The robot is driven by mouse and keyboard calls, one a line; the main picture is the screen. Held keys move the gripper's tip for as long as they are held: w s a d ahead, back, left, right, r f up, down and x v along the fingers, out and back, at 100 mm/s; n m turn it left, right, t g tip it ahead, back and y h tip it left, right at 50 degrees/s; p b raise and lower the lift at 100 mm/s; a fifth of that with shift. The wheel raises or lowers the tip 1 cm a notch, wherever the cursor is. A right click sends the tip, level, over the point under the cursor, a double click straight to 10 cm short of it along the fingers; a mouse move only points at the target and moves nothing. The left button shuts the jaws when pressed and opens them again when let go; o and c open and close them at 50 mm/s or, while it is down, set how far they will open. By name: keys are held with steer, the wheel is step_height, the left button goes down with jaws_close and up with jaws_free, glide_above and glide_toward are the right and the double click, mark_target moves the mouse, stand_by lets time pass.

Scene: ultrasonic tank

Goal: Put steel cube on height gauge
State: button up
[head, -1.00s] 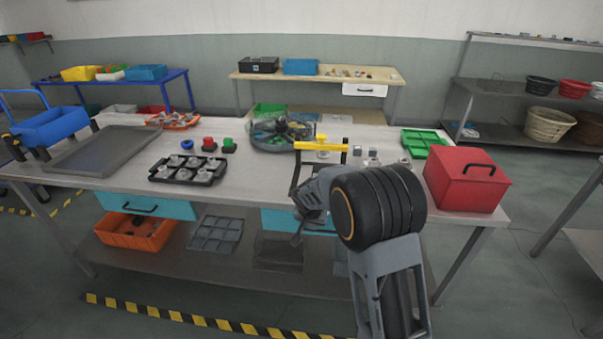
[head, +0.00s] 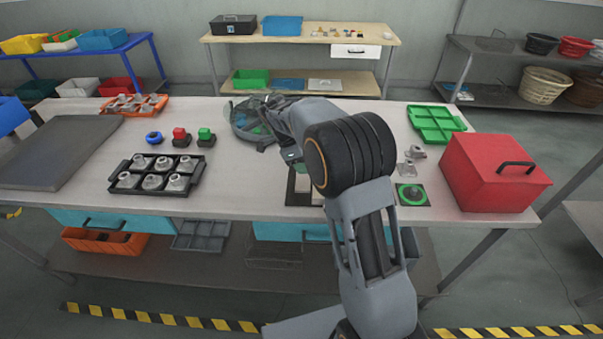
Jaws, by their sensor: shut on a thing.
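My gripper (head: 291,158) is in the head view above the middle of the workbench, mostly hidden by my own wrist and forearm. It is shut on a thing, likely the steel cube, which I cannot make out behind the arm. Just below the gripper, part of a dark frame with a pale inside (head: 301,190) stands on the bench.
Small grey metal parts (head: 405,168) and a green-topped dark plate (head: 411,194) lie right of my arm. A red box (head: 495,172) and green tray (head: 436,123) are farther right.

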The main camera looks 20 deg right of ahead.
mark_target(303, 182)
steer(key=shift+f, duration=2.5)
steer(key=shift+f, duration=0.15)
steer(key=o, duration=1)
steer(key=shift+o, duration=0.2)
